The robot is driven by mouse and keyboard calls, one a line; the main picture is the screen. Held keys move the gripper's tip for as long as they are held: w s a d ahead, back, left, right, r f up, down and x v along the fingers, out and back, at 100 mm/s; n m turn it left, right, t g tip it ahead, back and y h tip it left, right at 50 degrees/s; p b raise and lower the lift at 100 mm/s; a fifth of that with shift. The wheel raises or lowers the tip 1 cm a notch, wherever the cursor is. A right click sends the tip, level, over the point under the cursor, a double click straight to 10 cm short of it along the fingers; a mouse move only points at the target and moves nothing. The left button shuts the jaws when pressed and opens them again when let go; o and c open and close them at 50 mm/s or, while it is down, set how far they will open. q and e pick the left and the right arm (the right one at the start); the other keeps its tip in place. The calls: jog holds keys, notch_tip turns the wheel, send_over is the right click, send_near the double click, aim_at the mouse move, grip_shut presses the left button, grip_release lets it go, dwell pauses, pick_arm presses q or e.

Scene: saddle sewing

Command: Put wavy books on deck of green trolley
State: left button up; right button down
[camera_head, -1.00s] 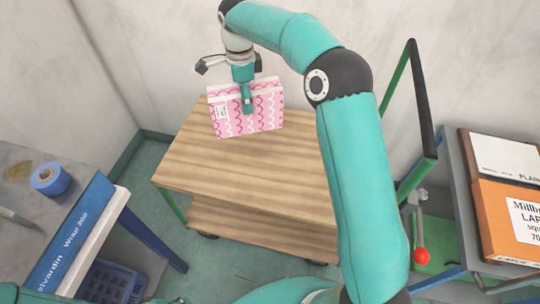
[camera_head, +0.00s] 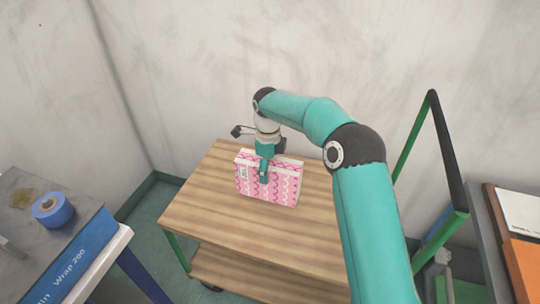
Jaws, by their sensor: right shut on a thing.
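A pink book (camera_head: 284,188) with a wavy line pattern and a small white label stands upright over the wooden deck of the green trolley (camera_head: 225,232). Its lower edge looks at or very near the deck; I cannot tell for sure whether it touches. My right gripper (camera_head: 264,178) comes down from above and is shut on the wavy book near the middle of its top edge. One finger shows on the book's front face; the other is hidden behind it. My left gripper is not in view.
A grey table at the left holds a blue tape roll (camera_head: 53,210) and a blue wrap box (camera_head: 78,262). The trolley's green and black handle (camera_head: 448,150) rises at the right. Beyond it, a shelf holds an orange box (camera_head: 522,268). The deck around the book is clear.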

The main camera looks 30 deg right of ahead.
aim_at(268, 188)
jog(key=shift+f, duration=4.25)
jog(key=shift+c, duration=0.6)
grip_release()
jog(key=shift+f, duration=0.1)
notch_tip(268, 188, up, 12)
jog(key=shift+r, duration=0.1)
